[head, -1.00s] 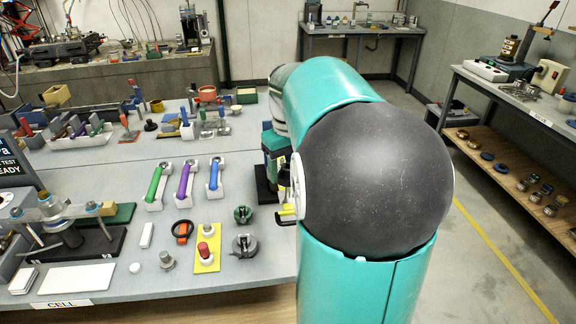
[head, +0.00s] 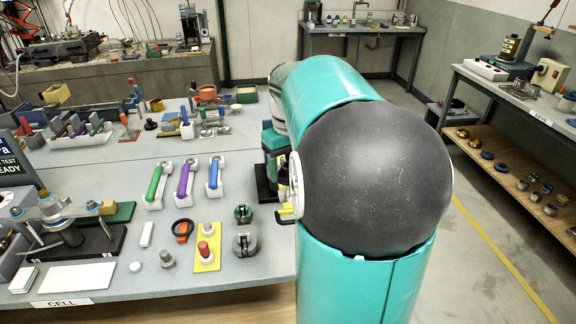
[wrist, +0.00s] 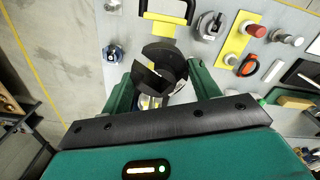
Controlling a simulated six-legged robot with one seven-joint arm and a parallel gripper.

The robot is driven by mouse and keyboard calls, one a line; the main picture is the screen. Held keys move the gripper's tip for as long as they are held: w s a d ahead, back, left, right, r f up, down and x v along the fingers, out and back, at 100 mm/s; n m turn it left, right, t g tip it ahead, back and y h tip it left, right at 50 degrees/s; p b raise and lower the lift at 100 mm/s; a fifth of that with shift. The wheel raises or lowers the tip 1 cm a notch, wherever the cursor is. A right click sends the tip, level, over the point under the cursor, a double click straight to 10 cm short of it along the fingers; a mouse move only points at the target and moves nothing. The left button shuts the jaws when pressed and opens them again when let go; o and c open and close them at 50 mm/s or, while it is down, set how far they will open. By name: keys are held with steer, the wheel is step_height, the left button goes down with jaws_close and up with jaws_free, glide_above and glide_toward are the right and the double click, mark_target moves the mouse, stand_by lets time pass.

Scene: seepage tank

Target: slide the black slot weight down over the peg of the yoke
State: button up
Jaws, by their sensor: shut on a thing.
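The black slot weight (wrist: 160,64) is a dark disc with a slot, seen in the wrist view between the fingertips of my gripper (wrist: 158,80). My green fingers are shut on it. A yellow-and-black U-shaped frame, which looks like the yoke (wrist: 167,17), lies just beyond the weight at the top of the wrist view. I cannot make out its peg, and cannot tell whether the weight touches it.
A grey slotted piece (head: 245,244) and a green one (head: 243,214) stand on the bench near my arm. A yellow plate (head: 208,263) with a red knob lies to their left, by an orange-and-black ring piece (head: 182,230). Coloured handles (head: 185,180) stand farther back.

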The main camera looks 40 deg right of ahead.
steer(key=shift+f, duration=3)
steer(key=o, duration=1.4)
steer(key=shift+f, duration=0.1)
steer(key=shift+o, duration=0.2)
step_height(320, 180, up, 14)
